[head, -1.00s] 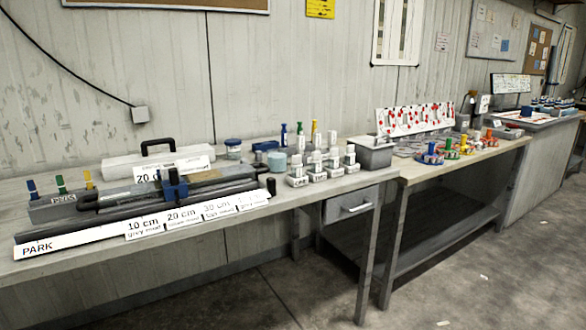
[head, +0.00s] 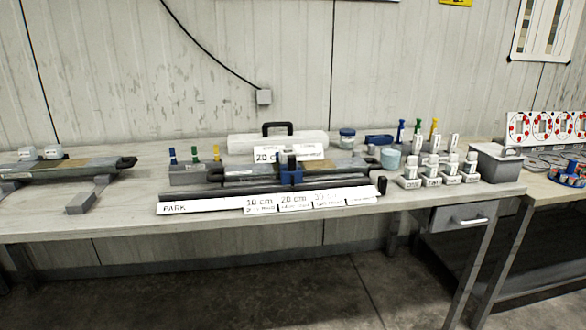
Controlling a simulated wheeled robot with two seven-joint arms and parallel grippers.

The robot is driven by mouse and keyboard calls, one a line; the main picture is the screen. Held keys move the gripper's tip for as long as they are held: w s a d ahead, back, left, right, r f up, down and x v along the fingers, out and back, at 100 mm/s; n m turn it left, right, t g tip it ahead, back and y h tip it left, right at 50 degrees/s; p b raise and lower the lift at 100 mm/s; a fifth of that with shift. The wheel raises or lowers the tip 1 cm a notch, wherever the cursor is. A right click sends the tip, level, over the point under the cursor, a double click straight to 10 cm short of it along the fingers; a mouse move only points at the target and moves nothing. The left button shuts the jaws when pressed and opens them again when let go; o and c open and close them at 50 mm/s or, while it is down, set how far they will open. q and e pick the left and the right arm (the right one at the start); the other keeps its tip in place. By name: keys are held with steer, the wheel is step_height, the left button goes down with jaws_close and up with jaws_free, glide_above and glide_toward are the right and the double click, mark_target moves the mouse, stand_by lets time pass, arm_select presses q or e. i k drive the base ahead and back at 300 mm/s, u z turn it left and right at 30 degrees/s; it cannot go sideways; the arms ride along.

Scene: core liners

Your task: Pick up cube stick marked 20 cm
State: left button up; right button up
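No stick that I can surely read as marked 20 cm shows. A long white strip (head: 210,206) reading PARK lies along the bench front, with 10 cm, 20 cm (head: 294,201) and 30 cm labels. A blue slider (head: 291,175) stands on the dark rail behind it. A sign starting with 20 (head: 266,154) stands before a white case (head: 244,144) with a black handle. Several white blocks with upright stick-like tops (head: 431,178) stand to the right; their small markings are too blurred to read. Neither of my grippers is in view.
The grey workbench (head: 120,222) spans the view. A grey block with coloured pegs (head: 190,177), a second dark rail (head: 75,167) at left, and a grey bin (head: 496,164) at right stand on it. The bench front left is bare. Open floor lies in front.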

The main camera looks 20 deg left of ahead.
mark_target(418, 138)
steer(key=z, duration=0.05)
steer(key=i, duration=1.6)
steer(key=u, duration=0.5)
